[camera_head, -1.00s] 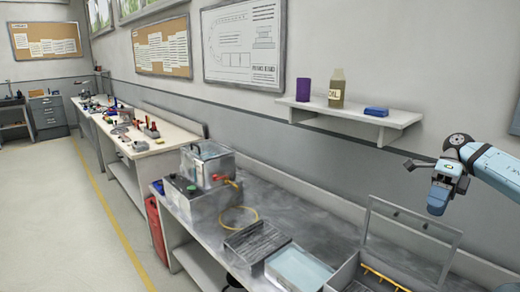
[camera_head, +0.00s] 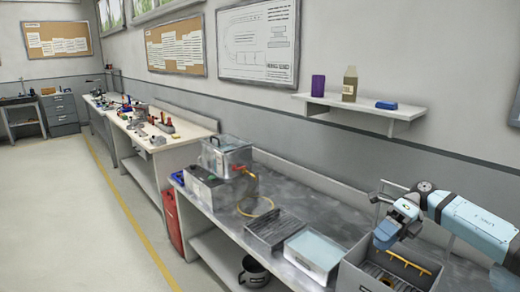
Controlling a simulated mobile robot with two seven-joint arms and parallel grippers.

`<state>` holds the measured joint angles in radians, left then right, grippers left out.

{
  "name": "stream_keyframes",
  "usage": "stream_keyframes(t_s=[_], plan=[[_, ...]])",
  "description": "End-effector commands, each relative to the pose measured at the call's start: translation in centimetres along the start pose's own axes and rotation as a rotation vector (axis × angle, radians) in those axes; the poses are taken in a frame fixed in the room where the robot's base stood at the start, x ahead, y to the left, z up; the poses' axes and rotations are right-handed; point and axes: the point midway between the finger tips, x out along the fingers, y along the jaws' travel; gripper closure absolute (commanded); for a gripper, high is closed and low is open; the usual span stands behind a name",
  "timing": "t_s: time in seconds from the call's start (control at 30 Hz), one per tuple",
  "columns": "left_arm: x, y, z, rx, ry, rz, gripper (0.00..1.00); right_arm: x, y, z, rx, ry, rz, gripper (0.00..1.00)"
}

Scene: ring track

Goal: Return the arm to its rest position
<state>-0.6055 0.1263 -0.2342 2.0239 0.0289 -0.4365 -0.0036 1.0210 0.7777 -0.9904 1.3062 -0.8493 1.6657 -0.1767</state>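My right arm (camera_head: 470,222) comes in from the right edge, pale blue with dark joints. My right gripper (camera_head: 387,236) points down over the open grey box (camera_head: 362,273) at the near end of the metal bench. Its blue fingers look close together, but I cannot tell whether they are open or shut. No object shows in it. My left arm and gripper are not in view.
On the metal bench (camera_head: 330,211) stand a pale blue-topped tray (camera_head: 313,250), a dark ribbed rack (camera_head: 272,230), a yellow loop (camera_head: 257,209) and a clear tank (camera_head: 226,156). A wall shelf (camera_head: 366,106) holds a bottle (camera_head: 350,84). The floor at left is clear.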

Motion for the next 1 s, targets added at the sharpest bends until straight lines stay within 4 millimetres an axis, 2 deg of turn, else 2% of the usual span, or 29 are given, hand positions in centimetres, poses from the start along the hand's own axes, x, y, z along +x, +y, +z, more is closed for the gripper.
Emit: stream_keyframes(t_s=[0.03,0.1,0.2,0.3,0.4,0.57,0.77,0.87,1.0], plan=[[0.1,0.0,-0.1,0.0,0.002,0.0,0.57,3.0,-0.5,0.5,0.003,-0.038,0.063,0.62],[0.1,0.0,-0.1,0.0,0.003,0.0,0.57,6.8,-0.7,1.3,0.017,-0.116,0.158,0.62],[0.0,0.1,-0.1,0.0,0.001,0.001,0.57,12.1,-0.8,2.2,0.067,-0.25,0.313,0.62],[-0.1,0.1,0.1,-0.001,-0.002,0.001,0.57,16.3,-0.6,2.7,0.151,-0.398,0.471,0.62],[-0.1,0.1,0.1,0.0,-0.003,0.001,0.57,19.6,-0.6,2.8,0.27,-0.548,0.623,0.62],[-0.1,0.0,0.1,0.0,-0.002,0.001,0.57,23.0,-1.8,1.8,0.522,-0.793,0.841,0.62],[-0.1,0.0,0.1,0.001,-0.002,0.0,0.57,25.8,-5.5,-2.0,0.936,-1.086,1.057,0.62],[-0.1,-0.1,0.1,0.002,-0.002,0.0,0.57,27.2,-8.0,-5.2,1.177,-1.219,1.135,0.62],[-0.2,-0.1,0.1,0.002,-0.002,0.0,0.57,29.3,-11.1,-10.7,1.51,-1.375,1.199,0.62]])
